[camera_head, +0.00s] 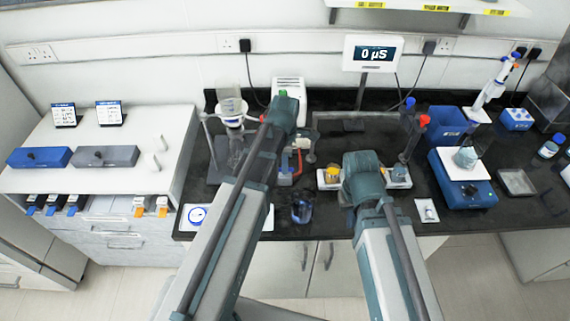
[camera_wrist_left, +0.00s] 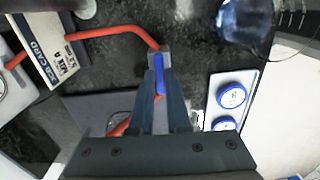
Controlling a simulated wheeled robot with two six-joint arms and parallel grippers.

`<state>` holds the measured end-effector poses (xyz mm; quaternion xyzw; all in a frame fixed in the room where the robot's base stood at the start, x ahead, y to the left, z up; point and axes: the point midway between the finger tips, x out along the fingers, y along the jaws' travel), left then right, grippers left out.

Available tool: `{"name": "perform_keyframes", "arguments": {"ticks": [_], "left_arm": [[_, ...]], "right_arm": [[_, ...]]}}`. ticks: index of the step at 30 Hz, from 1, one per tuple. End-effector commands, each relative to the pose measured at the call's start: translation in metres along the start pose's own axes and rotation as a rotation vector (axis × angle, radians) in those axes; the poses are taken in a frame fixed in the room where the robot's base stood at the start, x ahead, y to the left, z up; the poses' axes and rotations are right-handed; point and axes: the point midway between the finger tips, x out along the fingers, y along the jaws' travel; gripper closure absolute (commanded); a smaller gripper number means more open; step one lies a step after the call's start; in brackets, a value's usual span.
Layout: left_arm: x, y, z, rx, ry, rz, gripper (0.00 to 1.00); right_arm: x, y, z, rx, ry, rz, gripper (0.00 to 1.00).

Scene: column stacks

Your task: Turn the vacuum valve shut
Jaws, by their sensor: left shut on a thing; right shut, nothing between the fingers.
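The vacuum valve is a small grey block (camera_wrist_left: 152,55) with a blue handle (camera_wrist_left: 159,76), in the middle of the left wrist view. Red tubing (camera_wrist_left: 115,34) runs from the block to the left. More red tubing shows beneath the fingers. My left gripper (camera_wrist_left: 158,88) is shut on the blue handle, which lies between its fingertips. In the head view the left arm's end hides most of the valve; red tubing (camera_head: 299,152) shows beside it. My right gripper (camera_head: 362,182) is near the front of the bench in the head view; its fingertips are hidden behind its wrist.
A blue-tinted beaker (camera_head: 302,211) stands near the bench's front edge, close to the valve. A lettered card (camera_wrist_left: 50,50) lies beside the tubing. A stand with a flask (camera_head: 232,107) is to the left. A blue balance-like device (camera_head: 463,184) is at the right.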

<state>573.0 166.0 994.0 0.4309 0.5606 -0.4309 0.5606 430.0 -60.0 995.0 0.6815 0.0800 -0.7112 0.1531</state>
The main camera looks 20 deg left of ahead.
Motion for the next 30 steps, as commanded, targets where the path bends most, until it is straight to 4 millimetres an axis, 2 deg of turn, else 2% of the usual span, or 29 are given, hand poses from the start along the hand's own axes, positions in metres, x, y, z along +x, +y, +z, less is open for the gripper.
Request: {"name": "perform_keyframes", "arguments": {"ticks": [8, 30], "left_arm": [[0.0000, 0.0000, 0.0000, 0.149, 0.000, 0.000, 1.00], [0.0001, 0.0000, 0.0000, 0.846, 0.000, 0.000, 1.00]], "right_arm": [[0.0000, 0.0000, 0.0000, 0.000, 0.000, 0.000, 1.00], [0.0001, 0.0000, 0.0000, 0.000, 0.000, 0.000, 1.00]]}}
